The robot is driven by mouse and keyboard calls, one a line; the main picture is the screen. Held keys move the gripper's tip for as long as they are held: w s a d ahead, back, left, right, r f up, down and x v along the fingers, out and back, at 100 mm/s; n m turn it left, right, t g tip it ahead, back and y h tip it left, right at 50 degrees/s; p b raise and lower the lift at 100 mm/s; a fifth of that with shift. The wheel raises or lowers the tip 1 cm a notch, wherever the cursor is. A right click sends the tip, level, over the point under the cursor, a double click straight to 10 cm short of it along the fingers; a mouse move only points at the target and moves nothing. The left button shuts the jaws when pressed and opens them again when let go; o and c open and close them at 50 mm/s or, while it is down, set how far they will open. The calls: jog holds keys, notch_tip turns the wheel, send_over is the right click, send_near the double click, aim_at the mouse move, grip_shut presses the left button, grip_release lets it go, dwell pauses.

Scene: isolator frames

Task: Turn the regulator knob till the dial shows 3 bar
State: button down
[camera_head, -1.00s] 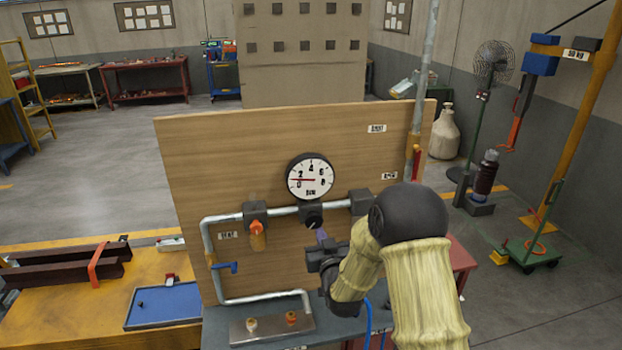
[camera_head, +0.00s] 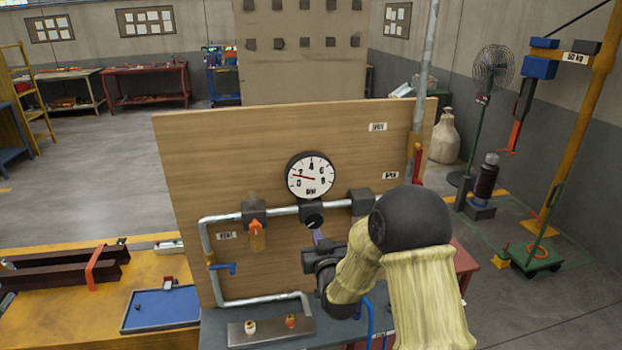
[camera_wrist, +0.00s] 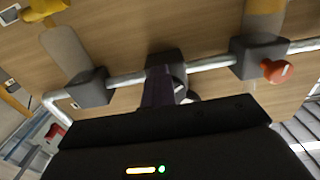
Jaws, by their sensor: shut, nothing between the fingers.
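The round white dial (camera_head: 311,177) is on the wooden panel. Its red needle points left and slightly up, between the lowest mark and the 2; the numerals are blurred. The dark regulator knob (camera_head: 313,221), with a pale pointer line, is on the block below the dial. My gripper (camera_head: 318,236) is just below the knob, its purplish fingers shut and empty. In the wrist view the fingers (camera_wrist: 158,86) cover part of the knob (camera_wrist: 180,90). I cannot tell whether they touch it.
A grey pipe (camera_head: 283,211) runs across the panel. An orange-topped fitting (camera_head: 257,237) and a blue valve lever (camera_head: 224,268) are to the left. A blue tray (camera_head: 160,308) lies on the yellow bench. My arm fills the area right of the knob.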

jog(key=shift+s+a+r+b, duration=0.15)
jog(key=shift+a+b, duration=0.35)
jog(key=shift+b, duration=0.5)
jog(key=shift+a+r+b, duration=0.3)
jog(key=shift+a+b, duration=0.15)
jog(key=shift+b, duration=0.55)
jog(key=shift+s+a+f+b, duration=0.2)
jog(key=shift+f+b, duration=0.35)
jog(key=shift+b, duration=0.2)
jog(key=b+v, duration=0.3)
jog(key=v, duration=0.3)
dwell(0.5)
jog(key=shift+d+r, duration=0.1)
jog(key=shift+r, duration=0.05)
jog(key=shift+d+p, duration=0.1)
jog(key=shift+p, duration=0.7)
